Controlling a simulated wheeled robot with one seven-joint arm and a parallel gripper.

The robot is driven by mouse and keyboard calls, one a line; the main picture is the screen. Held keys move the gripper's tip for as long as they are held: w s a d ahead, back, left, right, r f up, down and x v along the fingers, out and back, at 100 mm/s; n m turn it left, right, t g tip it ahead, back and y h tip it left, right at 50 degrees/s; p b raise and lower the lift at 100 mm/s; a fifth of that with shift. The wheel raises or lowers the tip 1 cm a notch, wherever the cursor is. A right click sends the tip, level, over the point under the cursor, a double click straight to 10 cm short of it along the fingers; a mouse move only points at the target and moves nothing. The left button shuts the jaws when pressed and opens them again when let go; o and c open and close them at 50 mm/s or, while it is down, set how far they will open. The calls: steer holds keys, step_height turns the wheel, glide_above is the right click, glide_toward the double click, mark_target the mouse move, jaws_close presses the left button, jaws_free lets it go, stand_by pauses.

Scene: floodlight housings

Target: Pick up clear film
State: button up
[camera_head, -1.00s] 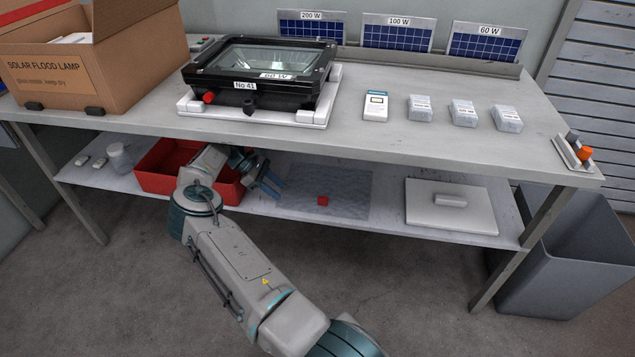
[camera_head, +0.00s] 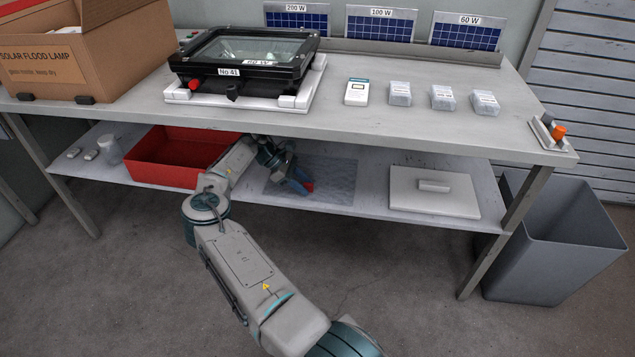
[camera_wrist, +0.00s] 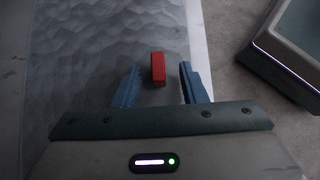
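The clear film (camera_head: 338,178) is a grey, see-through, rippled sheet lying flat on the lower shelf. It also shows in the wrist view (camera_wrist: 95,60). A small red block (camera_head: 308,187) stands up from it like a tab, and in the wrist view the red block (camera_wrist: 158,68) sits just ahead of and between my fingertips. My gripper (camera_head: 297,183) is low over the film. In the wrist view my gripper (camera_wrist: 158,84) has its two blue fingers apart with nothing held between them. My arm hides part of the film's left side in the head view.
A red bin (camera_head: 165,178) stands left of the film, and a white lidded panel (camera_head: 434,192) lies to its right. The tabletop (camera_head: 330,116) is close above the shelf. A grey waste bin (camera_head: 560,245) stands on the floor at the right.

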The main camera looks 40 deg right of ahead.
steer(key=shift+s+d+f, duration=0.2)
steer(key=shift+d, duration=0.05)
steer(key=shift+c, duration=0.4)
jaws_close()
steer(key=shift+r, duration=0.15)
